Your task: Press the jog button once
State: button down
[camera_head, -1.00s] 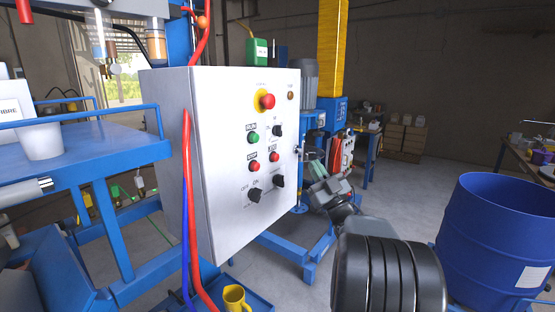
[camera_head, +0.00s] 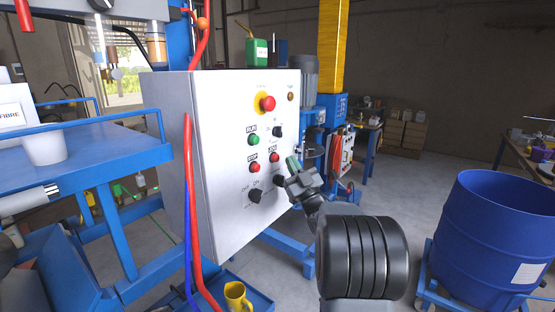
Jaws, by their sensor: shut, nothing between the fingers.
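The white control panel (camera_head: 222,190) carries several buttons and knobs. A green button (camera_head: 254,140) sits under a label that seems to read RUN. A red button (camera_head: 255,168) sits lower left under a label that seems to read STOP. Another red button (camera_head: 274,158) is to its right; its label is too small to read surely, so I cannot tell which button is the jog button. My gripper (camera_head: 292,164) is shut and empty, its tip just right of the right red button in the picture. Contact with the panel cannot be told.
A red emergency stop (camera_head: 268,104) on a yellow ring is high on the panel. Black knobs (camera_head: 277,131) sit near the buttons; one lower knob (camera_head: 278,180) is close to my gripper. A blue drum (camera_head: 495,235) stands right. Red and blue hoses hang at the panel's left edge.

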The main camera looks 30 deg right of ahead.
jog(key=shift+w+a, duration=0.25)
jog(key=shift+w, duration=0.3)
jog(key=shift+w+a+f+b, duration=0.15)
jog(key=shift+w+b, duration=0.1)
jog(key=shift+b, duration=0.35)
dwell(1.4)
jog(key=shift+w+a+b, duration=0.25)
jog(key=shift+w+b, duration=0.35)
jog(key=shift+w, duration=0.05)
dwell(1.0)
jog(key=shift+s, duration=0.1)
jog(key=shift+s+d+b, duration=0.4)
jog(key=shift+s+b, duration=0.35)
jog(key=shift+b, duration=0.05)
jog(key=shift+s+d+b, duration=0.35)
jog(key=shift+s+b, duration=0.15)
jog(key=shift+s, duration=0.25)
jog(key=shift+s+d+b, duration=0.3)
jog(key=shift+s+b, duration=0.25)
jog(key=shift+s, duration=0.25)
jog(key=shift+s+d+b, duration=0.35)
jog(key=shift+s+b, duration=0.15)
jog(key=shift+s, duration=0.25)
